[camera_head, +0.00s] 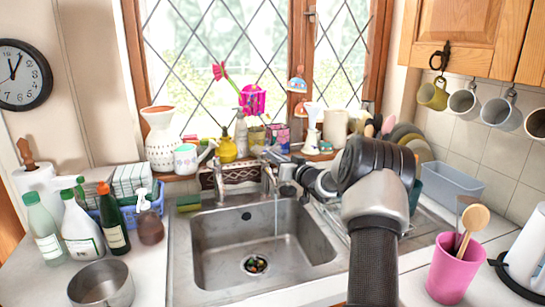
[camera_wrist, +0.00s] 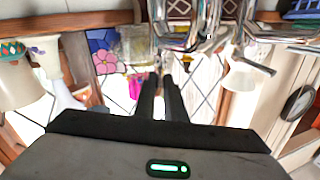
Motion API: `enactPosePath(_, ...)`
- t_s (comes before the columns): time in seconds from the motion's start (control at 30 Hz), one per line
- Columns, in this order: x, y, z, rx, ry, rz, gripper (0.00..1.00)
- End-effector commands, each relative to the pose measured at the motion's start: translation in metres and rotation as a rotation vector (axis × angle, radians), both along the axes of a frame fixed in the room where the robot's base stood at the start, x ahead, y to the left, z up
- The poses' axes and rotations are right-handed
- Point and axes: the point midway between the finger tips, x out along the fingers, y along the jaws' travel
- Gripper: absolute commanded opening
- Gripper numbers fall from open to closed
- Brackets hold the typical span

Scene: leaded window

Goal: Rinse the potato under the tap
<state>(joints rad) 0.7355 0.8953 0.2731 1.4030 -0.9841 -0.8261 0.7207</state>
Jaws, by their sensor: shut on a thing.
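The chrome tap (camera_head: 267,180) stands at the back edge of the metal sink (camera_head: 213,240). A thin stream of water (camera_head: 276,216) runs from its spout into the basin. My gripper (camera_head: 275,157) reaches in from the right, close above the tap. In the wrist view my gripper (camera_wrist: 164,82) has its two dark fingers close together, with the tips at the chrome tap parts (camera_wrist: 190,35). It appears shut on the tap's handle, though the contact is partly hidden. No potato can be made out in either view.
Bottles (camera_head: 80,232) and a metal pot (camera_head: 101,286) stand left of the sink. A pink cup (camera_head: 450,272) with utensils and a grey tub (camera_head: 450,188) are on the right. Pots and bottles crowd the windowsill behind the tap. Small scraps (camera_head: 255,265) lie in the drain.

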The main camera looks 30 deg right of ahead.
Motion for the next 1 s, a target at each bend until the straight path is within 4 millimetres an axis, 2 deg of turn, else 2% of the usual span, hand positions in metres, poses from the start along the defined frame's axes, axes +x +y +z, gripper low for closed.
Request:
enactPosePath(0.03,0.0,0.0,0.002,-0.001,-0.003,0.0,0.12)
enactPosePath(0.13,0.0,0.0,0.001,-0.001,-0.003,0.0,0.29)
enactPosePath(0.43,-0.001,0.0,0.001,-0.001,-0.001,0.0,0.29)
enactPosePath(0.57,-0.009,-0.002,0.0,-0.001,0.001,-0.002,0.29)
enactPosePath(0.67,-0.026,-0.004,0.001,-0.001,0.0,-0.003,0.29)
enactPosePath(1.0,-0.108,-0.014,0.001,-0.001,0.0,-0.004,0.29)
